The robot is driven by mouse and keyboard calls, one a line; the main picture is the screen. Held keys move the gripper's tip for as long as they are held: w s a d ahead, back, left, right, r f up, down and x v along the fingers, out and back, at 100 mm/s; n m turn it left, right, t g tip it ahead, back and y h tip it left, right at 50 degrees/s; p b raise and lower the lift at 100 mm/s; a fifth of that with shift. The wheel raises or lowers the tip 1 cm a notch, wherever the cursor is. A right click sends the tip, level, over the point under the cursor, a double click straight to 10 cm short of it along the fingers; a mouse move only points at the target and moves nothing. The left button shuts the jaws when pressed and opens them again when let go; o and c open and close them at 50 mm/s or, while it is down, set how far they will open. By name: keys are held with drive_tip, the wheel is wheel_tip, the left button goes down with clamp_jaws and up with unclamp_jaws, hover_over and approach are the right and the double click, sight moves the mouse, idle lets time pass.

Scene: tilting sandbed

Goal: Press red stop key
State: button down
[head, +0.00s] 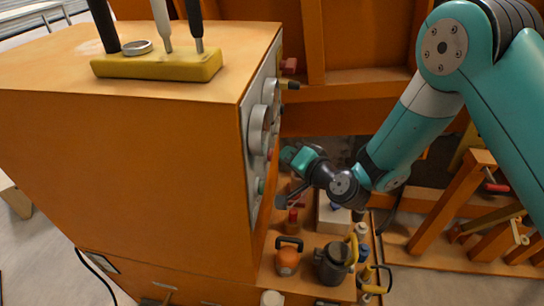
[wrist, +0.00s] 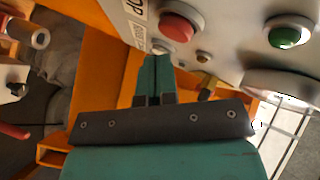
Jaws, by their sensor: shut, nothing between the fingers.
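The red stop key (wrist: 182,27) is a round red button on a grey panel (wrist: 228,50), at the top centre of the wrist view, beside a partly seen label ending in "OP". A green button (wrist: 290,32) sits to its right. In the head view the panel is seen edge-on, with a small red button (head: 270,154) and a green one (head: 261,186) below it. My gripper (wrist: 155,60) is shut and empty. In the wrist view its fingertips lie below and left of the red key. No contact with the key shows.
The panel is on the side of a large orange cabinet (head: 130,140). Round gauges (head: 260,125) stick out from it. Below my arm is a shelf with an orange kettle-shaped weight (head: 288,258), a dark jug (head: 333,262) and bottles. Orange wooden framing stands to the right.

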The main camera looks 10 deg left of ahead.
drive_tip(key=d+b, duration=0.5)
drive_tip(key=b, duration=0.1)
drive_tip(key=shift+s+b, duration=0.1)
drive_tip(key=shift+b, duration=0.25)
idle(0.5)
drive_tip(key=s+d+r+n+g, duration=0.1)
drive_tip(key=s+r+n+g, duration=0.7)
drive_tip(key=s, duration=0.4)
drive_tip(key=s+d+r+n+g+h, duration=0.1)
drive_tip(key=s+d+h, duration=0.2)
drive_tip(key=s+d, duration=0.3)
drive_tip(key=s+d+r+g+h, duration=0.2)
drive_tip(key=s+d, duration=0.4)
drive_tip(key=s, duration=0.4)
drive_tip(key=shift+r+n+h, duration=0.3)
drive_tip(key=shift+n+h, duration=0.1)
drive_tip(key=shift+h, duration=0.3)
